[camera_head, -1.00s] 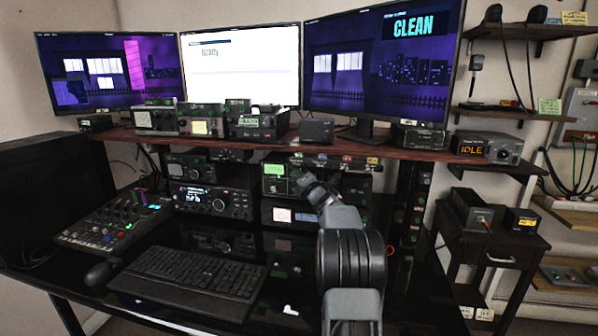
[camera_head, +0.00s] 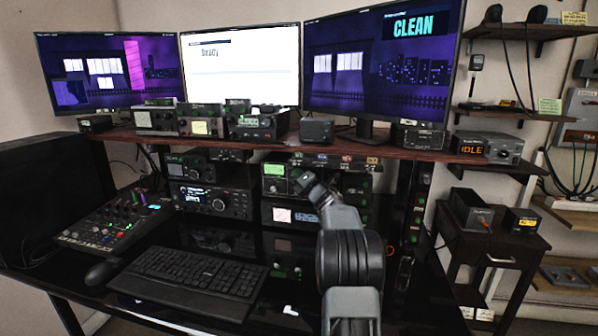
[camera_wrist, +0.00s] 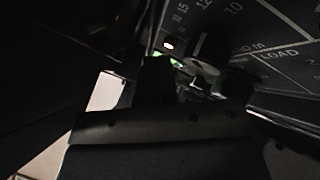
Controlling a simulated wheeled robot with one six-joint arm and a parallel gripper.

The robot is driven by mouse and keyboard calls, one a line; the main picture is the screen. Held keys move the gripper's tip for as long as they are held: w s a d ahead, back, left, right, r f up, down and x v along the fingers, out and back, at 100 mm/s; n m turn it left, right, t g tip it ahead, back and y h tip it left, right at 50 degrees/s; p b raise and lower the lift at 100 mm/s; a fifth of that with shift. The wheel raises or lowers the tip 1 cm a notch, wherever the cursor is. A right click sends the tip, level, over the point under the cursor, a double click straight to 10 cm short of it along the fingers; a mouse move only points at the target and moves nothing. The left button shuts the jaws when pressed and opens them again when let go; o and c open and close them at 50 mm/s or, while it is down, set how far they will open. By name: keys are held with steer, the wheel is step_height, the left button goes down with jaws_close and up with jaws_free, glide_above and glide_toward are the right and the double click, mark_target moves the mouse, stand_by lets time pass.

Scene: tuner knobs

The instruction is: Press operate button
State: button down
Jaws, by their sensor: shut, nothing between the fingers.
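My arm reaches toward the stacked radio units under the desk shelf, and my gripper (camera_head: 305,182) is at their front, mostly hidden by my wrist. In the wrist view the closed gripper (camera_wrist: 158,72) shows as a dark shape close to a black panel (camera_wrist: 275,35). The panel has white dial marks, numbers and the word LOAD. I cannot make out which control is the operate button, nor whether the fingers touch the panel.
A unit with a white display (camera_head: 282,215) sits just left of my wrist. A larger radio (camera_head: 212,198) stands farther left. The keyboard (camera_head: 190,280) and mixer (camera_head: 115,218) lie in front. The shelf (camera_head: 350,150) runs above my gripper.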

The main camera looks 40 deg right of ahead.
steer(key=shift+w+d, duration=0.15)
stand_by(0.7)
steer(key=shift+s+a+b, duration=0.5)
steer(key=shift+a+b, duration=0.05)
steer(key=shift+b, duration=0.45)
steer(key=s+a+b, duration=0.3)
steer(key=b, duration=0.1)
steer(key=shift+s+a+b, duration=0.15)
steer(key=shift+a+b, duration=0.2)
steer(key=shift+a, duration=0.05)
